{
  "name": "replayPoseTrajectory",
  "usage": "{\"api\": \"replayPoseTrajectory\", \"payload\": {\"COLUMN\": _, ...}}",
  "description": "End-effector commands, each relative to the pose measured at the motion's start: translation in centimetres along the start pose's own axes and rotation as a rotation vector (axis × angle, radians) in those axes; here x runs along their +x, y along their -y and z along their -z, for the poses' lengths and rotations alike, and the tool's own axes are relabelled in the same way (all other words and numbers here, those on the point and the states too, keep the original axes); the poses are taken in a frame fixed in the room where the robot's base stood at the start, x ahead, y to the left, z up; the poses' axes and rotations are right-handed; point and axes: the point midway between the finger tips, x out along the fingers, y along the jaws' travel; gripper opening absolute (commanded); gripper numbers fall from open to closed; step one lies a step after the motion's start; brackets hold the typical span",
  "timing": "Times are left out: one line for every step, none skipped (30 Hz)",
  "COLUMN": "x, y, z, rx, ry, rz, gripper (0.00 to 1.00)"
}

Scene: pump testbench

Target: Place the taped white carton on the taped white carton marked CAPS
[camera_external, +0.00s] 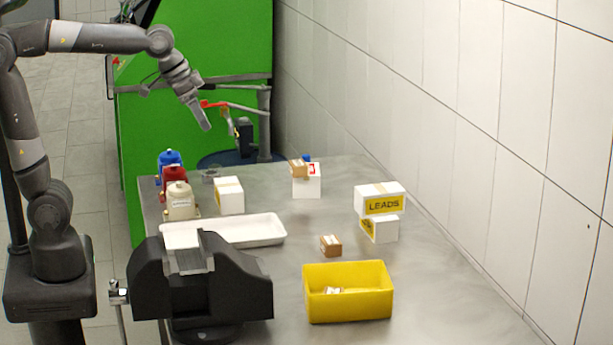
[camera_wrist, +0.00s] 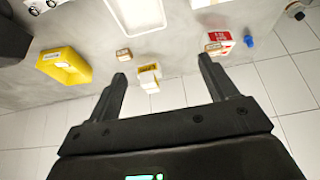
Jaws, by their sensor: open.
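A plain white carton (camera_external: 228,196) with tan tape stands on the table beside the bottles; a white shape at the top edge of the wrist view (camera_wrist: 207,3) may be it. A taped white carton marked LEADS (camera_external: 381,198) sits on another white carton (camera_external: 380,230) with a yellow label, partly covered and unreadable. This stack also shows in the wrist view (camera_wrist: 148,77). I can read CAPS on no carton. My gripper (camera_external: 205,118) is open and empty, high above the far left of the table; its fingers also show in the wrist view (camera_wrist: 161,68).
A white carton with a red label (camera_external: 313,186) has a small brown box (camera_external: 298,169) on top. Another brown box (camera_external: 331,245) stands near the yellow bin (camera_external: 348,301). A white tray (camera_external: 255,230), black vise (camera_external: 240,295) and several bottles (camera_external: 176,180) occupy the left.

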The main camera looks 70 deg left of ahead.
Motion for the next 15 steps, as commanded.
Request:
{"api": "replayPoseTrajectory", "payload": {"x": -0.5, "y": 0.4, "z": -2.3, "rx": -0.001, "ry": -0.007, "rz": 0.001, "gripper": 0.78}}
{"api": "replayPoseTrajectory", "payload": {"x": -0.7, "y": 0.6, "z": -3.5, "rx": -0.001, "ry": -0.009, "rz": 0.002, "gripper": 0.78}}
{"api": "replayPoseTrajectory", "payload": {"x": -0.8, "y": 0.8, "z": -5.2, "rx": -0.001, "ry": -0.013, "rz": 0.002, "gripper": 0.78}}
{"api": "replayPoseTrajectory", "payload": {"x": -0.9, "y": 1.0, "z": -6.5, "rx": -0.001, "ry": -0.015, "rz": 0.003, "gripper": 0.78}}
{"api": "replayPoseTrajectory", "payload": {"x": -0.9, "y": 1.1, "z": -7.8, "rx": -0.001, "ry": -0.017, "rz": 0.003, "gripper": 0.78}}
{"api": "replayPoseTrajectory", "payload": {"x": -0.8, "y": 1.3, "z": -9.4, "rx": -0.001, "ry": -0.020, "rz": 0.004, "gripper": 0.78}}
{"api": "replayPoseTrajectory", "payload": {"x": -0.8, "y": 1.4, "z": -10.6, "rx": -0.001, "ry": -0.021, "rz": 0.004, "gripper": 0.78}}
{"api": "replayPoseTrajectory", "payload": {"x": -0.7, "y": 1.5, "z": -11.7, "rx": -0.001, "ry": -0.023, "rz": 0.005, "gripper": 0.78}}
{"api": "replayPoseTrajectory", "payload": {"x": -0.5, "y": 1.6, "z": -13.0, "rx": -0.001, "ry": -0.025, "rz": 0.005, "gripper": 0.78}}
{"api": "replayPoseTrajectory", "payload": {"x": -0.4, "y": 1.7, "z": -13.9, "rx": -0.001, "ry": -0.026, "rz": 0.005, "gripper": 0.78}}
{"api": "replayPoseTrajectory", "payload": {"x": -0.2, "y": 1.8, "z": -14.7, "rx": -0.001, "ry": -0.028, "rz": 0.006, "gripper": 0.78}}
{"api": "replayPoseTrajectory", "payload": {"x": -0.1, "y": 1.8, "z": -15.6, "rx": -0.001, "ry": -0.030, "rz": 0.006, "gripper": 0.78}}
{"api": "replayPoseTrajectory", "payload": {"x": 0.1, "y": 1.9, "z": -16.2, "rx": -0.001, "ry": -0.030, "rz": 0.006, "gripper": 0.78}}
{"api": "replayPoseTrajectory", "payload": {"x": 0.2, "y": 1.9, "z": -16.7, "rx": -0.001, "ry": -0.031, "rz": 0.006, "gripper": 0.78}}
{"api": "replayPoseTrajectory", "payload": {"x": 0.3, "y": 1.9, "z": -17.2, "rx": 0.000, "ry": -0.031, "rz": 0.007, "gripper": 0.78}}
